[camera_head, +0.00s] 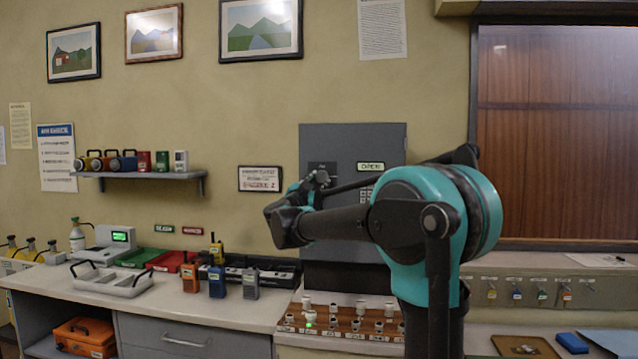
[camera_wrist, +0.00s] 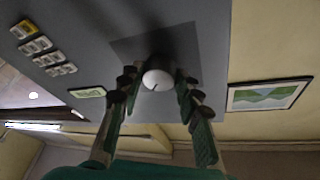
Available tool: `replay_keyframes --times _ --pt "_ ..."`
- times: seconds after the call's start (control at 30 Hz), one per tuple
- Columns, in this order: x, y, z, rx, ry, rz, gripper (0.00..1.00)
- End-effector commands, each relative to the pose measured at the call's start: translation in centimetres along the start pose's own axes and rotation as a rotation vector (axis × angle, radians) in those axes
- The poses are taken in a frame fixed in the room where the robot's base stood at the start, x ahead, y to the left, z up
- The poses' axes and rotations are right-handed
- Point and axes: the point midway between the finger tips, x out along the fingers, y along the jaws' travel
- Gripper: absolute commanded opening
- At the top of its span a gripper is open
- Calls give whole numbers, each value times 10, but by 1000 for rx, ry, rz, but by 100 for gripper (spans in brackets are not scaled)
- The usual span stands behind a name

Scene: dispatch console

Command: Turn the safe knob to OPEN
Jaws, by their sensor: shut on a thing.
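The grey safe (camera_head: 345,138) is fixed to the wall in the middle of the head view, with a green-lettered OPEN plate (camera_head: 371,166) on its front. The plate also shows in the wrist view (camera_wrist: 88,92). The round, pale knob (camera_wrist: 158,80) has a small dark mark on its face. My gripper (camera_wrist: 156,75) has one finger on each side of the knob and is shut on it. In the head view my gripper (camera_head: 314,184) is at the left part of the safe; my arm hides the knob there.
Keypad buttons (camera_wrist: 38,45) lie beside the knob on the safe front. Below stands a panel of pale knobs (camera_head: 345,318). Radios (camera_head: 217,281) and trays (camera_head: 112,281) stand on the left counter. A shelf (camera_head: 140,174) and a small wall sign (camera_head: 260,179) are left of the safe.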

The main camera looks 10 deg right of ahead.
Motion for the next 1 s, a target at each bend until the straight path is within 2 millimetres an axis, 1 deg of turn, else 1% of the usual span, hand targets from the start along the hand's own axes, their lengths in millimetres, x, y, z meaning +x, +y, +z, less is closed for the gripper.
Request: replay_keyframes --times 0.6,0.8,1.0 --pt "1 -6 -3 528 -33 212 5" --pt "1 -8 -4 658 -41 264 5" --pt "2 -8 -5 745 -47 299 5"
